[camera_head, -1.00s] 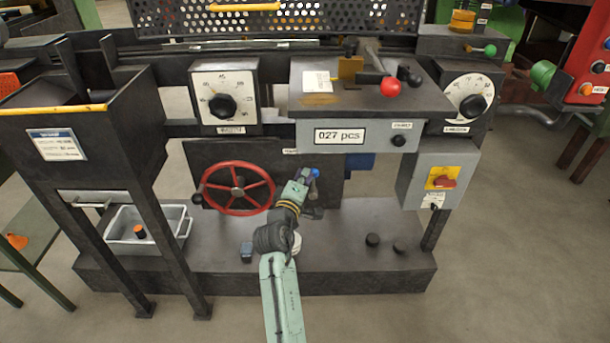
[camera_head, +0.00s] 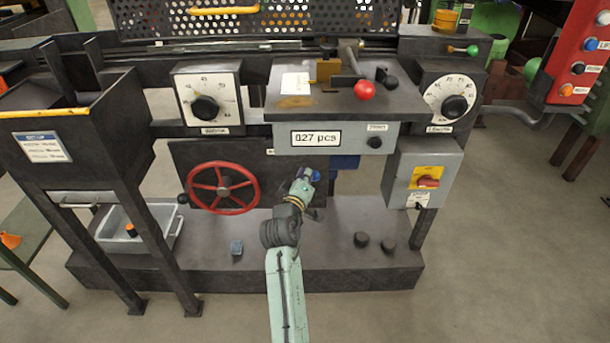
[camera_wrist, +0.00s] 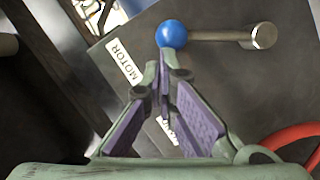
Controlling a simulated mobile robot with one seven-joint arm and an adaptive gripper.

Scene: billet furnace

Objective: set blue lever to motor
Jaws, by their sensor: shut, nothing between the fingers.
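The blue lever's ball knob (camera_wrist: 171,34) is at the top of the wrist view. Its metal rod runs right to a round pivot (camera_wrist: 264,36), so the knob end points left, to the side of the MOTOR label (camera_wrist: 124,62). A second label (camera_wrist: 167,130) is mostly hidden behind my fingers. My gripper (camera_wrist: 163,72) is shut and empty, its tips just below the knob; I cannot tell if they touch it. In the head view the knob (camera_head: 316,176) shows small at the tip of my gripper (camera_head: 305,181), and the rod is hidden.
A red handwheel (camera_head: 223,188) is left of my gripper and also edges into the wrist view (camera_wrist: 298,135). A counter box (camera_head: 325,138) is above. A grey switch box (camera_head: 421,178) is to the right.

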